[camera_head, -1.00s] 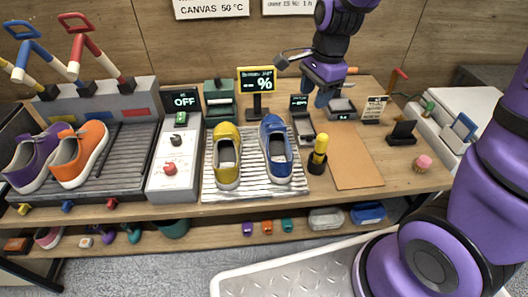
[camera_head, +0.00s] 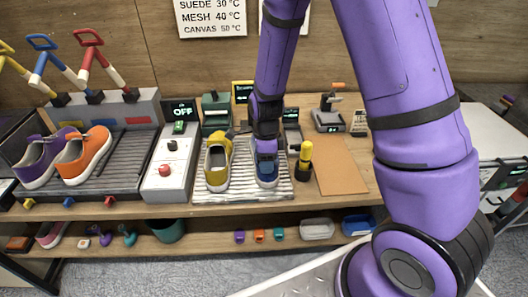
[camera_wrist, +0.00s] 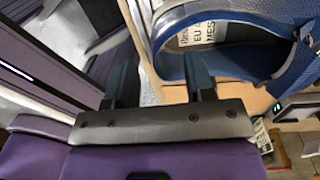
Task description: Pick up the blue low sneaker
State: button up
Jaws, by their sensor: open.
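The blue low sneaker (camera_head: 267,177) sits on the ribbed white mat (camera_head: 232,193), right of a yellow sneaker (camera_head: 217,172). My gripper (camera_head: 264,148) is over the heel end of the blue sneaker, pointing down, and my arm hides part of it. In the wrist view, my gripper (camera_wrist: 160,64) is open with two dark fingers apart. The blue sneaker (camera_wrist: 235,62) fills the upper right, with its white size label visible inside. The right finger overlaps the shoe's collar; the left finger is beyond its edge. I cannot tell whether either finger touches it.
A yellow-topped brush (camera_head: 305,157) in a dark holder stands close to the right of the blue sneaker. A brown board (camera_head: 341,178) lies further right. The grey control box (camera_head: 166,170) is at left, and a green device (camera_head: 216,113) stands behind the mat.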

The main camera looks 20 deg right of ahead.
aim_at(268, 182)
jog(key=shift+s+d+f, duration=0.1)
jog(key=shift+s+f, duration=0.05)
jog(key=shift+f, duration=0.85)
jog(key=shift+s+d+f, duration=0.1)
jog(key=shift+s+f, duration=0.05)
jog(key=shift+f, duration=0.8)
jog(key=shift+s+f, duration=0.15)
jog(key=shift+f, duration=0.85)
grip_shut()
